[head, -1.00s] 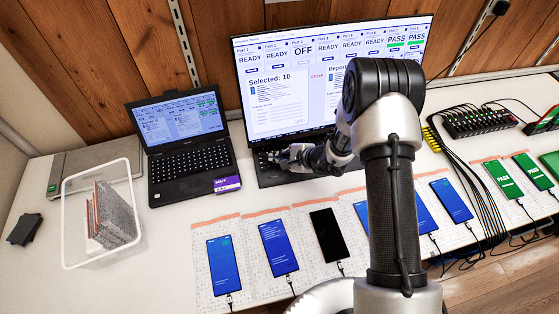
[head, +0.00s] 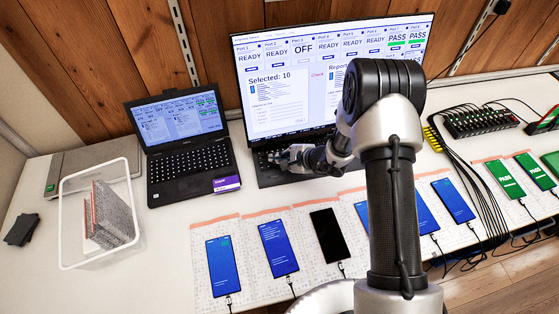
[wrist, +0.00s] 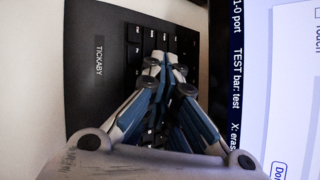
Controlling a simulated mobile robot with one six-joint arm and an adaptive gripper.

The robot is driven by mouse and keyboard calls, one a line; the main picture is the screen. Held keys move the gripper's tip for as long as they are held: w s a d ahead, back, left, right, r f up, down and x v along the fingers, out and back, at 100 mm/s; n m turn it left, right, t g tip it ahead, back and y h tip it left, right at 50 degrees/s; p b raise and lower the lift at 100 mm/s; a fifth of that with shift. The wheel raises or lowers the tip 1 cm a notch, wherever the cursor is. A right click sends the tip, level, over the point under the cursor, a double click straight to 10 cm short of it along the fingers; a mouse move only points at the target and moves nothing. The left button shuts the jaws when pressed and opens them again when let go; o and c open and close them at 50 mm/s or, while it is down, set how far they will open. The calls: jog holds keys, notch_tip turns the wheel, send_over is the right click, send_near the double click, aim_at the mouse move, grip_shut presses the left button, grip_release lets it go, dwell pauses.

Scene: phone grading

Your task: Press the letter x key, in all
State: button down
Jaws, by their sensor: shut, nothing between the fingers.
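The larger laptop (head: 285,95) stands open at the back of the table, its screen showing port tiles and "Selected: 10". Its black keyboard (wrist: 127,45) fills much of the wrist view, with the word TICKABY on the edge beside the keys. My gripper (head: 280,157) is over the left part of this keyboard. In the wrist view my gripper (wrist: 165,68) is shut and empty, its fingertips together over the keys. The fingers hide the keys beneath, so I cannot pick out the x key or tell whether the tips touch a key.
A smaller laptop (head: 183,165) stands open to the left. A clear bin (head: 70,195) with grey boards is further left. Several phones, such as a blue one (head: 278,247), lie on mats in front. A black hub (head: 480,122) with cables is at the right.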

jog(key=shift+r, duration=0.1)
jog(key=shift+s+r, duration=0.1)
jog(key=shift+r, duration=0.55)
jog(key=shift+r, duration=0.15)
jog(key=shift+s+d+r+p, duration=0.15)
jog(key=shift+r+p, duration=0.45)
jog(key=shift+r, duration=0.6)
jog(key=shift+s+a+r+p, duration=0.1)
jog(key=shift+r+p, duration=0.5)
jog(key=shift+r, duration=0.55)
